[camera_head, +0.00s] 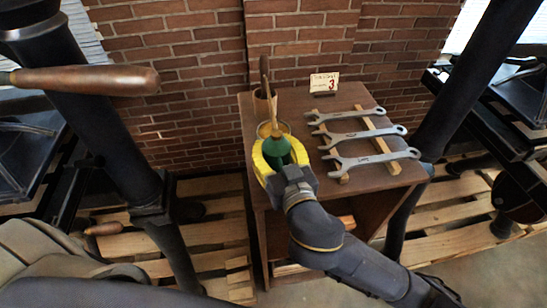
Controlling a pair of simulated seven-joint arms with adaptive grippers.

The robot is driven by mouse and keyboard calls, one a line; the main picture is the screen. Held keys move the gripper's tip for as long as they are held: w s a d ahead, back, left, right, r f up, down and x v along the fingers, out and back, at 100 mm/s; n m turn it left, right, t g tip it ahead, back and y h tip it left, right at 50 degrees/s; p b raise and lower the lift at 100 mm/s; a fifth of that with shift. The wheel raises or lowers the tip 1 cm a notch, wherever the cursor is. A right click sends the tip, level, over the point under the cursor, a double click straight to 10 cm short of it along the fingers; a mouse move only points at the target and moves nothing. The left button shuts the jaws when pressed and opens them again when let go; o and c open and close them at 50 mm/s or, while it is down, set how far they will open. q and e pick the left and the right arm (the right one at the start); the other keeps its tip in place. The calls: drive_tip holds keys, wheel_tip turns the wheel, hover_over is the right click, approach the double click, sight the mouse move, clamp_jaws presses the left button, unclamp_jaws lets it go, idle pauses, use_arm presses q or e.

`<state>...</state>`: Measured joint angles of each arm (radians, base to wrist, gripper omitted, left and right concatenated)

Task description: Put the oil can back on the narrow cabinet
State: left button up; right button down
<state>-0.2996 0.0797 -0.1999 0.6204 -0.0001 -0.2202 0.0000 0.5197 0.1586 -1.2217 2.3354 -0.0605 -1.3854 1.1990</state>
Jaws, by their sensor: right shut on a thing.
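The green oil can (276,147) has a thin brass-coloured spout pointing up and away. My right gripper (272,160) has yellow fingers shut around the can's body, one on each side. The can and gripper are over the left front part of the brown narrow cabinet's top (290,100). I cannot tell whether the can's base touches the top, as the fingers hide it. My left gripper is not in view.
Several wrenches (360,135) lie across two wooden strips on the cabinet's right side. A small card (324,83) stands at the back. Black press frames (120,130) stand on both sides, with a wooden handle (85,80) at left. Pallets (205,235) lie below.

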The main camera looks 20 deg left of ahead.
drive_tip(key=shift+f, duration=1.8)
drive_tip(key=c, duration=0.8)
unclamp_jaws()
drive_tip(key=shift+f, duration=0.1)
